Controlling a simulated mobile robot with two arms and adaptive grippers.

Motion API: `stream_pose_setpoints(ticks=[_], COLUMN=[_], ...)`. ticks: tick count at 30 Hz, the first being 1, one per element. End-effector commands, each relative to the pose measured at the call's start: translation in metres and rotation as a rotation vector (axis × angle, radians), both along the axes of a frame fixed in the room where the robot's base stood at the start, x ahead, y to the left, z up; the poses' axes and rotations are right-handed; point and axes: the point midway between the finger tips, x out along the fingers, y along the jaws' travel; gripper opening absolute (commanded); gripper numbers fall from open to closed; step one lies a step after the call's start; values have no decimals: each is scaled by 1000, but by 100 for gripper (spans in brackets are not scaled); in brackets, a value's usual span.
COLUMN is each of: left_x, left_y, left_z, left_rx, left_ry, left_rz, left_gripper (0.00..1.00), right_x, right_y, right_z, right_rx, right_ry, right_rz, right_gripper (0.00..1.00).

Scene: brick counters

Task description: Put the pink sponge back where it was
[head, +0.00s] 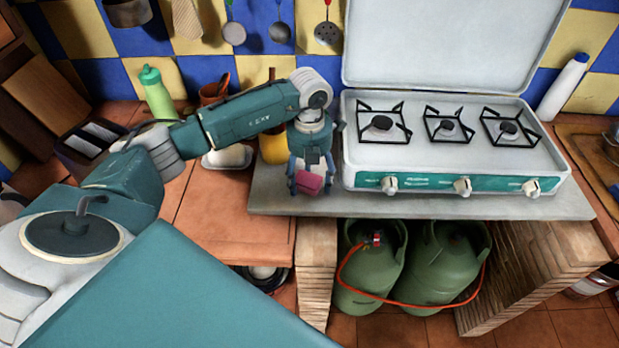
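The pink sponge (309,182) is at the fingertips of my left gripper (311,178), over the grey slab left of the stove. The gripper points down with its fingers on either side of the sponge. I cannot tell whether the sponge touches the slab. My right gripper is not in view.
The white stove (445,150) with its lid up stands right of the gripper. A yellow container (272,148), a white dish (228,157), a green bottle (158,95) and a terracotta pot (212,92) stand left. Green gas cylinders (440,268) are below. The tiled counter (215,215) is clear in front.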

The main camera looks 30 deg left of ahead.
Motion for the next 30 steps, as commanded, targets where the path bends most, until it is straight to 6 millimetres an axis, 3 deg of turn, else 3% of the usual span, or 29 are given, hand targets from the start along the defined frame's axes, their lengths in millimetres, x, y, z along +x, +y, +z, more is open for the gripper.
stream_pose_setpoints(ticks=[11,24,30], left_x=[1,1,0], left_y=[0,0,0], left_z=[11,99,120], left_rx=[1,1,1], left_ry=[-4,-5,-1], left_rz=[0,0,0], left_gripper=[64,64,64], right_x=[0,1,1], right_y=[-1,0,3], right_z=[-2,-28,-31], right_rx=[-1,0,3], right_ry=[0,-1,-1], right_rz=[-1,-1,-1], right_gripper=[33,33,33])
